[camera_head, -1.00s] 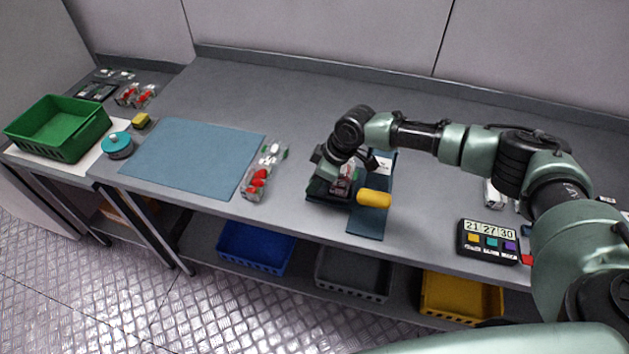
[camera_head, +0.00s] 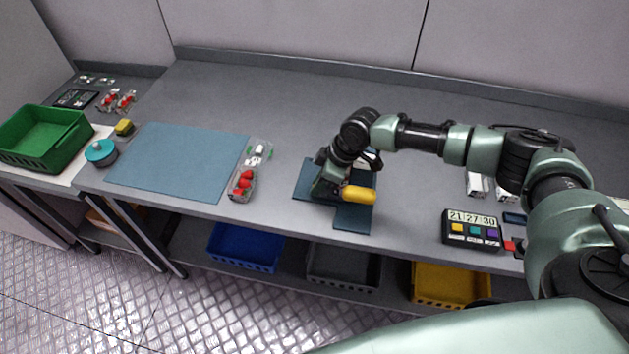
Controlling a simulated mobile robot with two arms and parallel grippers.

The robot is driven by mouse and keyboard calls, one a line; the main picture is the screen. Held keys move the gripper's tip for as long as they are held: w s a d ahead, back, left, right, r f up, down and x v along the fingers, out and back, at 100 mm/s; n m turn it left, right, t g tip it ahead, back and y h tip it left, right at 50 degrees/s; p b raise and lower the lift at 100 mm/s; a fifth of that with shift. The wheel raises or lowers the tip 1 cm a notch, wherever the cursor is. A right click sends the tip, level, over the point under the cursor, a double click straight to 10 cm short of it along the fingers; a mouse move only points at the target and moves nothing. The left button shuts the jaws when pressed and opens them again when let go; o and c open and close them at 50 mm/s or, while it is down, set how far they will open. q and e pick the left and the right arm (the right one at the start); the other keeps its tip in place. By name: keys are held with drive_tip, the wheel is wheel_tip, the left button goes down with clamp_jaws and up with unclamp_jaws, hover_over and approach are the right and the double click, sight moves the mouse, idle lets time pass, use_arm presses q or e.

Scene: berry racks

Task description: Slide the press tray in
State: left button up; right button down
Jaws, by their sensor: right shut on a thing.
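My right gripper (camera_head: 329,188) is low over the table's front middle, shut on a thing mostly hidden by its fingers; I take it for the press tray. A yellow cylindrical handle (camera_head: 358,194) sticks out just right of the fingers. Dark blue flat pieces (camera_head: 352,219) lie under and around the gripper, reaching left and toward the front edge. The arm and wrist hide much of the press area, so I cannot tell how far in the tray sits. My left gripper is not in view.
A punnet of red berries (camera_head: 242,184) and a blue mat (camera_head: 178,160) lie to the left. A green crate (camera_head: 45,140) stands far left. A timer box (camera_head: 472,229) sits right, near the front edge. Bins are below. The table's back is clear.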

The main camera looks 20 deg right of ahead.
drive_tip(key=c, duration=1.3)
unclamp_jaws()
drive_tip(key=shift+w, duration=0.1)
drive_tip(key=b+v, duration=0.2)
drive_tip(key=v, duration=0.5)
drive_tip(key=shift+d+r, duration=0.15)
drive_tip(key=shift+r, duration=0.05)
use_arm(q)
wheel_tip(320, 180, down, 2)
use_arm(e)
drive_tip(key=shift+r, duration=0.2)
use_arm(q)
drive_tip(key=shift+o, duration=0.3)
